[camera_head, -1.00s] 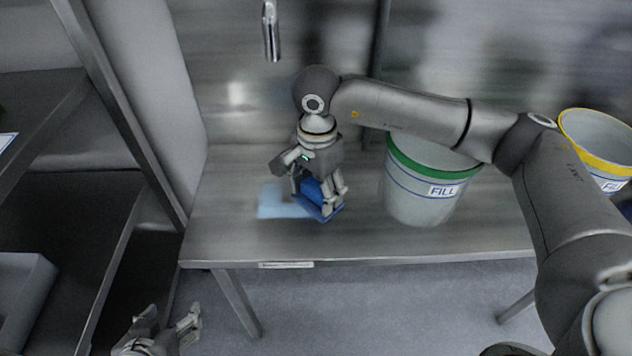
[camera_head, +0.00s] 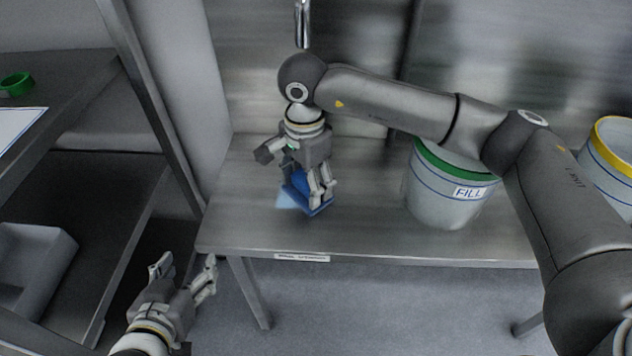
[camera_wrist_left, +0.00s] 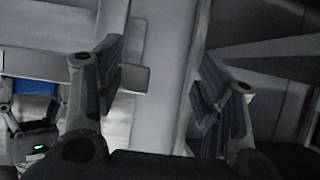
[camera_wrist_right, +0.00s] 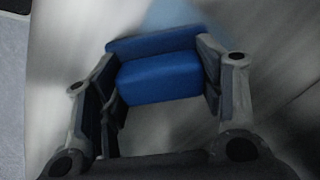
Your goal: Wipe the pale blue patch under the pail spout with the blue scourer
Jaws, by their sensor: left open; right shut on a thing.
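The blue scourer (camera_head: 297,190) is in my right gripper (camera_head: 318,196), which is shut on it low over the steel bench, at the pale blue patch. In the right wrist view the scourer (camera_wrist_right: 158,74) sits between both fingers of my right gripper (camera_wrist_right: 160,90). The pale blue patch (camera_head: 284,202) shows at the scourer's left edge; the rest is hidden. The patch also shows beyond the scourer in the right wrist view (camera_wrist_right: 172,14). The spout (camera_head: 302,25) hangs above and behind. My left gripper (camera_head: 186,272) is open and empty, left of and below the bench.
A green-rimmed pail (camera_head: 447,200) marked FILL stands on the bench (camera_head: 365,225), right of my right gripper. A yellow-rimmed pail (camera_head: 612,165) is further right. A dark shelf unit (camera_head: 95,125) with a green ring (camera_head: 16,84) and a grey bin (camera_head: 40,262) is at left.

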